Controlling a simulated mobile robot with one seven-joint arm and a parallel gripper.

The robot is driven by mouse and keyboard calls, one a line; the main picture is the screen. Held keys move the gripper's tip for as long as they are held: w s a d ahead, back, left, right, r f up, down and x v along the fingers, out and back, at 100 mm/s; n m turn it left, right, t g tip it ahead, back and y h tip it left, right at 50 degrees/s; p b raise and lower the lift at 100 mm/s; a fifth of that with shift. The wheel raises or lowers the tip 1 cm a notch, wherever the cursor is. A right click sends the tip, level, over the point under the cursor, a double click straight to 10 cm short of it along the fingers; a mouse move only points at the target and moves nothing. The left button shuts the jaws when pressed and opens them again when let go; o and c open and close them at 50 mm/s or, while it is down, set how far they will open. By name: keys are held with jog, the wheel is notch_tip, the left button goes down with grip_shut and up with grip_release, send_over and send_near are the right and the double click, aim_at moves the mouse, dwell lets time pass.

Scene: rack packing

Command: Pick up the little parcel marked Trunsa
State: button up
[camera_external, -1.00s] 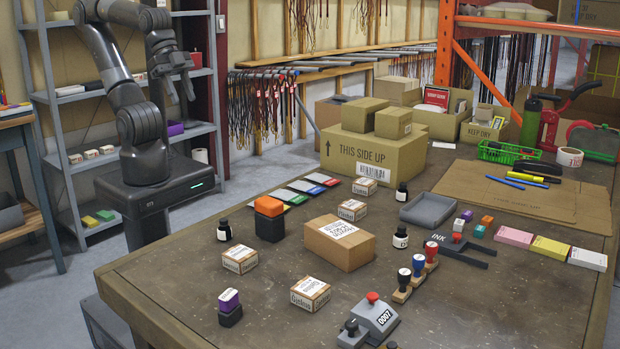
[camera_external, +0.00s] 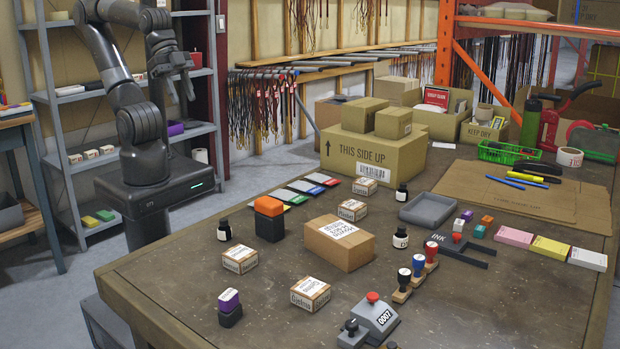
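Several little cardboard parcels with white labels stand on the brown table. One is at the left (camera_external: 240,259), one nearer the front (camera_external: 310,294), one behind the larger carton (camera_external: 352,210) and one farther back (camera_external: 365,187). The front parcel's side print looks like "Gjelma". The print on the others is too small to read surely, so I cannot tell which is marked Trunsa. My gripper (camera_external: 181,97) hangs empty in the air at the upper left, before the shelf and well away from the parcels. Its two fingers are apart.
A larger labelled carton (camera_external: 340,243) stands mid-table. Large boxes (camera_external: 372,153) fill the back. The table's left front corner is clear.

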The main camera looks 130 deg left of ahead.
jog(key=shift+o, duration=0.3)
jog(key=o, duration=0.9)
jog(key=shift+c, duration=0.2)
jog(key=shift+w, duration=0.1)
